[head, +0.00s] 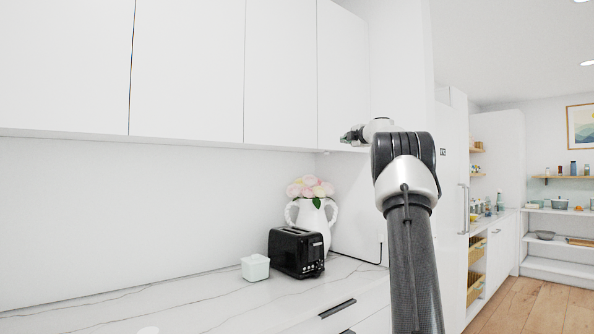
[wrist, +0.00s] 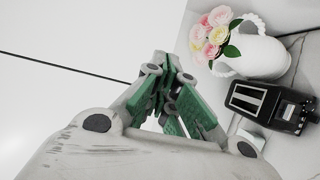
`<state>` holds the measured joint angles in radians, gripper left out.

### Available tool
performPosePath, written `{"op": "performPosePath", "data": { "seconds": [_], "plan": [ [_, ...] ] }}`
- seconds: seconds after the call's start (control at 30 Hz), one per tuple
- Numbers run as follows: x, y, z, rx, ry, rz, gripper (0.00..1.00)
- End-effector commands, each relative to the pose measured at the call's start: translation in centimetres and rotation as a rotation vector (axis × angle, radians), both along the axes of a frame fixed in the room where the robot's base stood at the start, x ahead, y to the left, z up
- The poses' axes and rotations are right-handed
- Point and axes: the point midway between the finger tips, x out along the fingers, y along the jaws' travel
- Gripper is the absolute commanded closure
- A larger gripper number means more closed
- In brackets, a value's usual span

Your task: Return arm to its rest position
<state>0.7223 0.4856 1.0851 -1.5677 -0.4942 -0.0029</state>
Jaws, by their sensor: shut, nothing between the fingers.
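My arm rises at the right of the head view and bends left at the top. My gripper (head: 349,138) is at its end, small in the head view, raised in front of the upper cabinets and above the counter. In the wrist view my gripper (wrist: 176,80) shows its green finger pads drawn together at the tips, with nothing between them. It touches no object that I can see.
A black toaster (head: 296,252), a white vase with pink flowers (head: 313,216) and a pale box (head: 255,268) stand on the marble counter (head: 190,300) below. White upper cabinets (head: 190,70) hang behind. Wooden floor (head: 540,305) and shelves (head: 560,225) lie at the right.

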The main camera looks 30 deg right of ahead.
Motion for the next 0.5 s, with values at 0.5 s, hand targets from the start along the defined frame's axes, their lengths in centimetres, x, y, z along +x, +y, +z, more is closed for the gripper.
{"op": "performPosePath", "data": {
  "seconds": [0.5],
  "plan": [
    [-6.4, -10.9, -10.0, 0.387, -0.011, -0.471, 1.0]
  ]
}}
